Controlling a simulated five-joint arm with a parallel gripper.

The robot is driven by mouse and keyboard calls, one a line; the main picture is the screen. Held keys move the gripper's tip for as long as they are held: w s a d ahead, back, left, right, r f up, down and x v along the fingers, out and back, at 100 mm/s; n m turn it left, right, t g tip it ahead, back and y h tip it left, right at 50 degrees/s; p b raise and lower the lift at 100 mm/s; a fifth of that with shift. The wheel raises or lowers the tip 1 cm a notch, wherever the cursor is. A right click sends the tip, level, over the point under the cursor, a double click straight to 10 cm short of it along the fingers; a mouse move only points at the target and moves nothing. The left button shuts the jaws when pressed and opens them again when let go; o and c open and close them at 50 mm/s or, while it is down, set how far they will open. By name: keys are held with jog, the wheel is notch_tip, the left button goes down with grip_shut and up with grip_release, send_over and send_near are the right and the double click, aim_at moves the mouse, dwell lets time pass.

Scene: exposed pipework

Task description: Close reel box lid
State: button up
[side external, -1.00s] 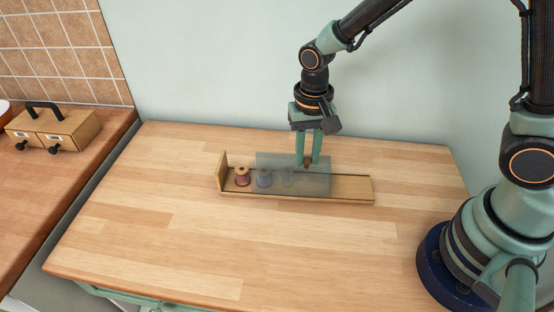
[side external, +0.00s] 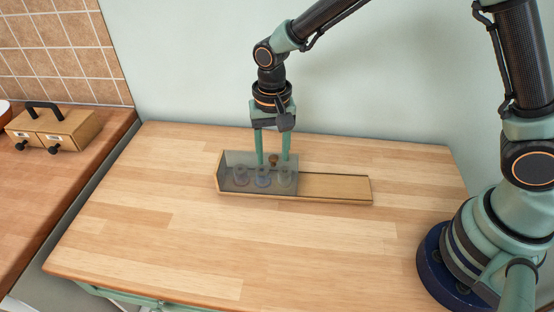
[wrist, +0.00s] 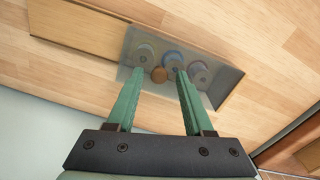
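The reel box (side external: 335,188) is a long, low wooden box on the worktop; its bare wooden part (wrist: 75,30) also shows in the wrist view. Its translucent grey lid (side external: 230,162) covers the left part, over several thread reels (side external: 241,177), and reaches the upright left end wall. The lid (wrist: 228,88) also covers the reels in the wrist view. A small round brown knob (side external: 274,160) is on the lid; it also shows in the wrist view (wrist: 159,74). My gripper (side external: 274,164) is open, its fingers apart on either side of the knob, with gaps visible.
A small wooden drawer box (side external: 55,131) with a dark handle stands on the left counter, away from the reel box. The worktop (side external: 200,240) in front of the box is clear. The wall (side external: 200,70) rises behind it.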

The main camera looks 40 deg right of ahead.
dwell(0.3)
notch_tip(320, 180, up, 12)
dwell(0.5)
jog(key=s+d+r+n+t, duration=0.2)
jog(key=s+d, duration=0.3)
jog(key=d, duration=0.2)
jog(key=s+d+r+n+t, duration=0.3)
jog(key=s+d, duration=0.3)
jog(key=d, duration=0.2)
jog(key=shift+d+t, duration=0.25)
jog(key=shift+t, duration=0.05)
jog(key=shift+r, duration=0.1)
dwell(0.4)
